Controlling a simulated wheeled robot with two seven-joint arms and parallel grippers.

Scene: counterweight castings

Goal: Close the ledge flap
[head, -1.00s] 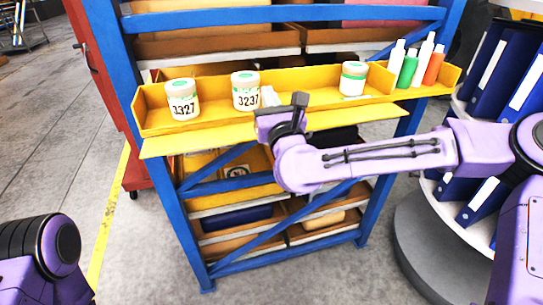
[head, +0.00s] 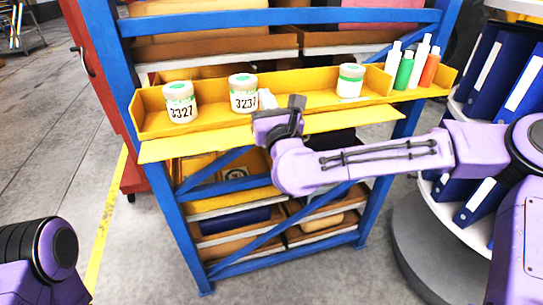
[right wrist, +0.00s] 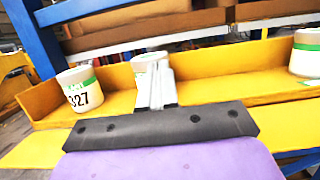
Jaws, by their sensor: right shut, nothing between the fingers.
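The yellow ledge flap (head: 200,143) runs along the front of the yellow ledge (head: 150,122) and sticks out toward me, open and roughly flat. It also shows in the right wrist view (right wrist: 38,150). My right gripper (head: 268,98) is shut and empty. Its pale fingers reach over the flap toward the ledge, in front of the middle jar, and hide part of that jar in the right wrist view (right wrist: 157,88). I cannot tell whether the fingers touch anything. My left gripper is out of view; only part of my left arm shows at the lower left.
On the ledge stand a jar marked 3327 (head: 180,102), a jar marked 3237 (head: 243,92) and a third jar (head: 350,80). Several bottles (head: 404,70) stand at its right end. A blue frame (head: 180,225) holds bins below. A binder carousel (head: 420,245) stands at right.

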